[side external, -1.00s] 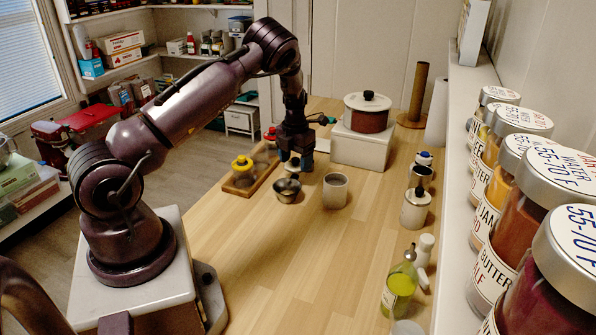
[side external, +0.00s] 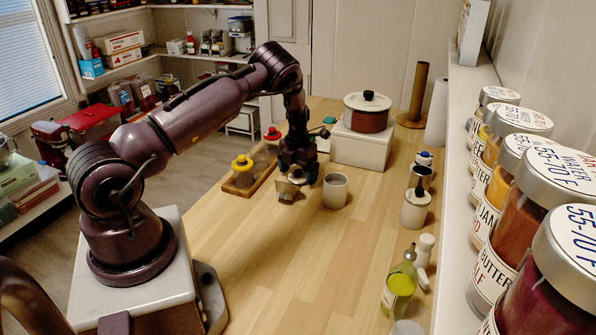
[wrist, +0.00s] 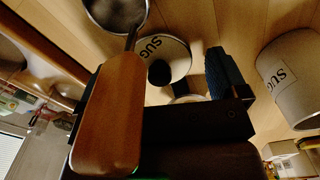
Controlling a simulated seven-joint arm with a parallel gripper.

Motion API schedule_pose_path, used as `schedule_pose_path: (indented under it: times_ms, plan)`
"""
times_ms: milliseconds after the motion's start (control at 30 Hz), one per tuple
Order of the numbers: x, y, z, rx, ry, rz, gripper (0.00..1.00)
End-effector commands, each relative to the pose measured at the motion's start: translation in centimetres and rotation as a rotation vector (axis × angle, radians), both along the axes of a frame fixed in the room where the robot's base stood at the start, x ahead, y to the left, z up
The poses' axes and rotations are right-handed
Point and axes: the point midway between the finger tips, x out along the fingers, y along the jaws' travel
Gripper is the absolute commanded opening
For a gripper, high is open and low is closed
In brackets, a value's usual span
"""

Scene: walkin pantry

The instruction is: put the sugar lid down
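The sugar lid (wrist: 177,52), a pale disc marked SUG with a dark knob, shows in the wrist view beyond my gripper and appears to lie on the table. My gripper (side external: 298,178) is low over the wooden tabletop in the side view. One blue-padded finger (wrist: 226,74) stands well out to the right of the lid, apart from it. The other finger is hidden behind a wooden handle (wrist: 108,115). The handle joins a small metal bowl (wrist: 115,12), close by my gripper. The open sugar canister (side external: 335,191) stands just right of my gripper, also in the wrist view (wrist: 291,78).
A wooden rack (side external: 243,184) with yellow- and red-topped jars is left of my gripper. A white box (side external: 361,148) bearing a lidded pot (side external: 367,113) stands behind. Bottles and a pale canister (side external: 414,209) line the right. The front middle of the table is clear.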

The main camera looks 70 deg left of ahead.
Motion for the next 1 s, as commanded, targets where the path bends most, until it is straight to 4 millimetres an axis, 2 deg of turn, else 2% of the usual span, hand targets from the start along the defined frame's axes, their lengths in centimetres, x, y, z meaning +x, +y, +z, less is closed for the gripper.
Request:
schedule_pose_path:
  times_ms: [167,300,467,700,1000]
  plan:
    - [0.0,0.0,0.1,0.000,0.000,0.000,0.92]
    - [0.0,0.0,1.0,0.000,-0.001,0.000,0.92]
    - [0.1,0.0,3.9,0.002,-0.003,0.000,0.92]
    - [0.0,0.0,9.0,0.001,-0.003,0.000,0.92]
    - [0.1,-0.3,12.5,-0.002,-0.007,-0.023,0.92]
